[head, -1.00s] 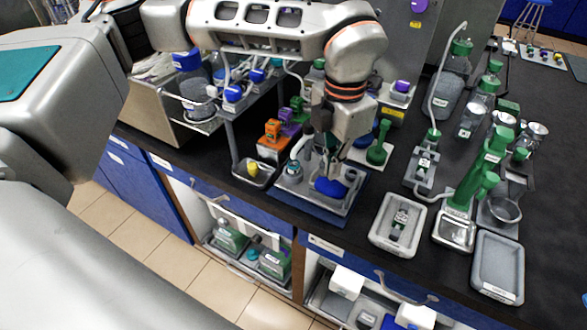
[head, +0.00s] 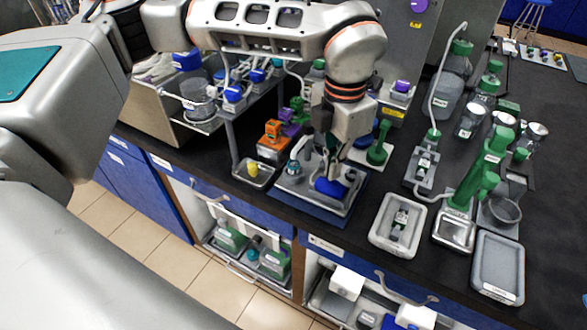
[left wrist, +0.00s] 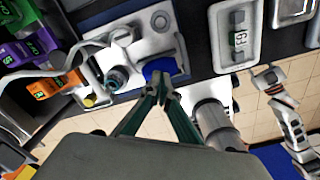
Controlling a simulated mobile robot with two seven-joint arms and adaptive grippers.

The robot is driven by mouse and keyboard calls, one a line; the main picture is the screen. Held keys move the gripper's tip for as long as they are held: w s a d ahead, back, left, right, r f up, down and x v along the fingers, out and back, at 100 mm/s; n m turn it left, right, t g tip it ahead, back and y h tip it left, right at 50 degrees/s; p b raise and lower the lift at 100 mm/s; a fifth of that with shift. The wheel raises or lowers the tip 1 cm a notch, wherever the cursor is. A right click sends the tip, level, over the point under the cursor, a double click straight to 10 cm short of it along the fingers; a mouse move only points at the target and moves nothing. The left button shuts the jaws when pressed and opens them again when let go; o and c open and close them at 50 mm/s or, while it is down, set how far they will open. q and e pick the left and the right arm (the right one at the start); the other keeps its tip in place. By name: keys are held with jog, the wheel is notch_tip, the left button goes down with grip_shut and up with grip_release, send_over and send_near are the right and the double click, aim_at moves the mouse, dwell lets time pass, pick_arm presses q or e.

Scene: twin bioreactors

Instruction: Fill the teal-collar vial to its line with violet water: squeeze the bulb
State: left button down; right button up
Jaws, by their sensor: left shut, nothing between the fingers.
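The blue bulb (head: 331,188) sits on the right part of a light grey tray station (head: 312,203) on the counter. My left gripper (head: 333,171) points down over it, its fingers shut with nothing between them. In the left wrist view, the tips of my left gripper (left wrist: 161,93) meet at the lower edge of the blue bulb (left wrist: 158,69); I cannot tell whether they touch it. The teal-collar vial (head: 294,168) stands left of the bulb on the same station, and shows in the left wrist view (left wrist: 115,78). Its liquid level and line are too small to read.
A small tray with a yellow item (head: 253,169) and orange and purple blocks (head: 273,131) stand left of the station. A pale bent tube (left wrist: 75,45) arches close by.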

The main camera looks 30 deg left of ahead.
aim_at(331, 182)
pick_arm(q)
jog(key=shift+f, duration=0.15)
jog(key=shift+f+b, duration=0.4)
jog(key=shift+f, duration=1.2)
jog(key=shift+r+p, duration=0.9)
jog(key=shift+r, duration=0.85)
jog(key=shift+f, duration=0.2)
